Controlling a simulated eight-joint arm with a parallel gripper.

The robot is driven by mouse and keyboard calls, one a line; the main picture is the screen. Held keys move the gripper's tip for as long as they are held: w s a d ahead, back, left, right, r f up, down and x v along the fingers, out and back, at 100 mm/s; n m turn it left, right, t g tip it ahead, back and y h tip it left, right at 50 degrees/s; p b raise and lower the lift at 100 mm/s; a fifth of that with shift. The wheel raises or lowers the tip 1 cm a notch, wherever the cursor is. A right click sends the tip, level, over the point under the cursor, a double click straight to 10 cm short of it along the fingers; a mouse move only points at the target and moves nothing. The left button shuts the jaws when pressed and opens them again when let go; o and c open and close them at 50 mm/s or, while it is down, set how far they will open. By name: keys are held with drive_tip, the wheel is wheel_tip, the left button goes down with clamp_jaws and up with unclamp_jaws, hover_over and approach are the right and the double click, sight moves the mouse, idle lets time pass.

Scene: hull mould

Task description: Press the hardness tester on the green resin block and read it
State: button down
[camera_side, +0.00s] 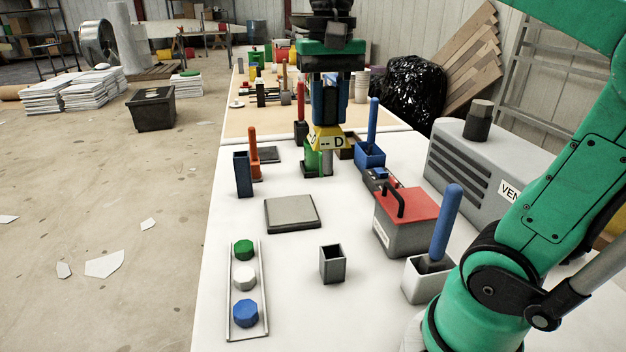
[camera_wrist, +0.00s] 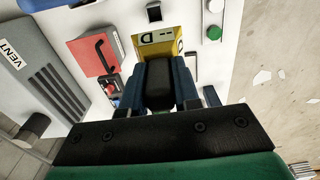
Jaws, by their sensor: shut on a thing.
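My gripper (camera_side: 330,118) is shut on the yellow hardness tester (camera_side: 324,138) and holds it upright over the back part of the white table. The tester's display shows dashes and a D. The wrist view shows the tester (camera_wrist: 146,43) beyond my blue fingers (camera_wrist: 160,95), with a black part between them. The green block (camera_side: 243,249) lies in a narrow tray (camera_side: 262,283) with a white block (camera_side: 245,278) and a blue block (camera_side: 246,313). The green block also shows in the wrist view (camera_wrist: 213,33), apart from the tester. The tester's tip is not clear.
A grey square slab (camera_side: 292,213) and a small open grey box (camera_side: 332,264) stand near the tray. A red-lidded box (camera_side: 405,222) and a grey VENT unit (camera_side: 470,165) are on the right.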

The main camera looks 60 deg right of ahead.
drive_tip(key=w+a+f, duration=0.2)
drive_tip(key=w+f, duration=0.5)
drive_tip(key=f, duration=0.1)
drive_tip(key=w+a+f, duration=0.3)
drive_tip(key=w+f, duration=0.4)
drive_tip(key=f, duration=0.1)
drive_tip(key=shift+w+f, duration=0.35)
drive_tip(key=shift+w, duration=0.05)
drive_tip(key=shift+f, duration=0.5)
idle(2.0)
drive_tip(key=shift+r, duration=0.15)
wheel_tip(320, 180, up, 5)
drive_tip(key=shift+f, duration=0.1)
idle(0.3)
